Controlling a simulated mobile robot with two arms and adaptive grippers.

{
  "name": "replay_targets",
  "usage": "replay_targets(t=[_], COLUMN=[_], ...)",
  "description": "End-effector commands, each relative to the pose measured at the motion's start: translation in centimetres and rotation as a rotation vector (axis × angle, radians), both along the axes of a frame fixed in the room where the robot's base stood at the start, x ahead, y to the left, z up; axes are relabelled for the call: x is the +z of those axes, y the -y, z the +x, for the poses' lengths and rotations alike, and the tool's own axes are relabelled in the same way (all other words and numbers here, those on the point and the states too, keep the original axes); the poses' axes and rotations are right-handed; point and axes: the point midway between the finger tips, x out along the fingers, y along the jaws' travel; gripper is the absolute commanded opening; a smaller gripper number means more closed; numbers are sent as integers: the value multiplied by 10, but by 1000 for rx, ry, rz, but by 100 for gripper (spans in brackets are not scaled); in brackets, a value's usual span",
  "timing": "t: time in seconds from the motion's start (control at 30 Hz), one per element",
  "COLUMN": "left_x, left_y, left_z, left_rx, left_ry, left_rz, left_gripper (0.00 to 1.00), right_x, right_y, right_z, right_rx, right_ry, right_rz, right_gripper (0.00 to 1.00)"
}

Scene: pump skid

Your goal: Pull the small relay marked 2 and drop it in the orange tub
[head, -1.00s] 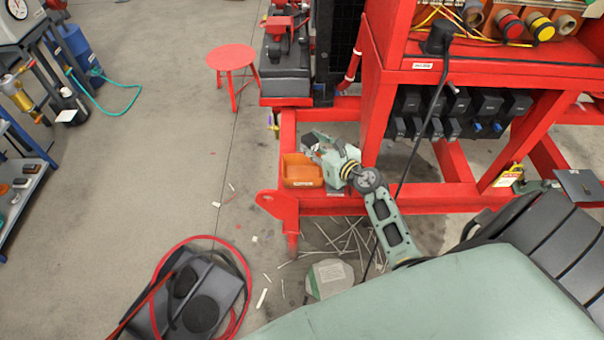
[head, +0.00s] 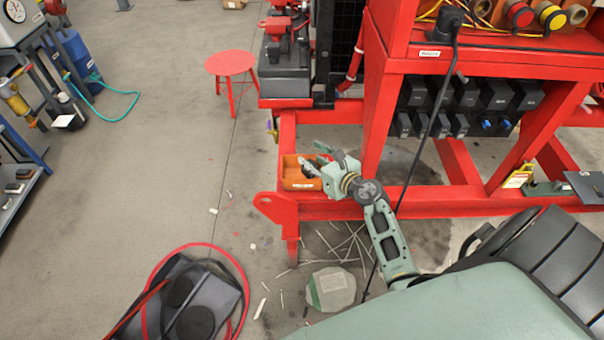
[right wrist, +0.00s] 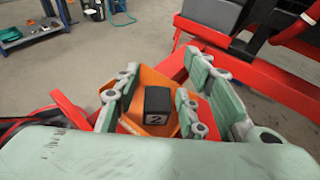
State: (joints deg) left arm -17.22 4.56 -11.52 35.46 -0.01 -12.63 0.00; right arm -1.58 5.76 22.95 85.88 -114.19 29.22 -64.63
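The small black relay marked 2 (right wrist: 157,106) shows in the right wrist view, with its white number label facing the camera. It sits within the outline of the orange tub (right wrist: 128,126), between the fingers of my right gripper (right wrist: 162,82), with gaps on both sides. The gripper is open. In the head view, my right gripper (head: 326,161) is at the right side of the orange tub (head: 301,184), low over its rim. A dark item, seemingly the relay (head: 309,169), shows inside the tub. The relay's underside is hidden. My left gripper is out of view.
The tub stands on the red skid frame (head: 340,208). Rows of black relays (head: 468,97) hang beneath the red panel shelf to the right, with a black cable (head: 431,136) in front. A red stool (head: 231,64) stands behind left. White sticks (head: 345,243) litter the floor.

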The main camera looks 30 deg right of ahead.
Motion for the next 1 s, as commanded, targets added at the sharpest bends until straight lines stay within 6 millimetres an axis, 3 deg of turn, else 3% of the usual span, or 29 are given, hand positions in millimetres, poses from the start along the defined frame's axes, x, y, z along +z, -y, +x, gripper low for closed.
replay_targets(t=[0.1, 0.47, 0.57, 1.0], left_x=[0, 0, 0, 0], left_y=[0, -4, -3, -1], left_z=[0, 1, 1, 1], left_rx=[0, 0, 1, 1], left_ry=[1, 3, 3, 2], left_rz=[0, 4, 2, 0], left_gripper=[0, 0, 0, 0], right_x=[0, 0, 3, 29], right_y=[0, 0, 1, 6], right_z=[0, -5, -16, -99], right_rx=[0, 0, 0, 0], right_ry=[0, -3, -3, -3], right_rz=[0, -1, -2, -2], right_gripper=[51, 51, 51, 51])
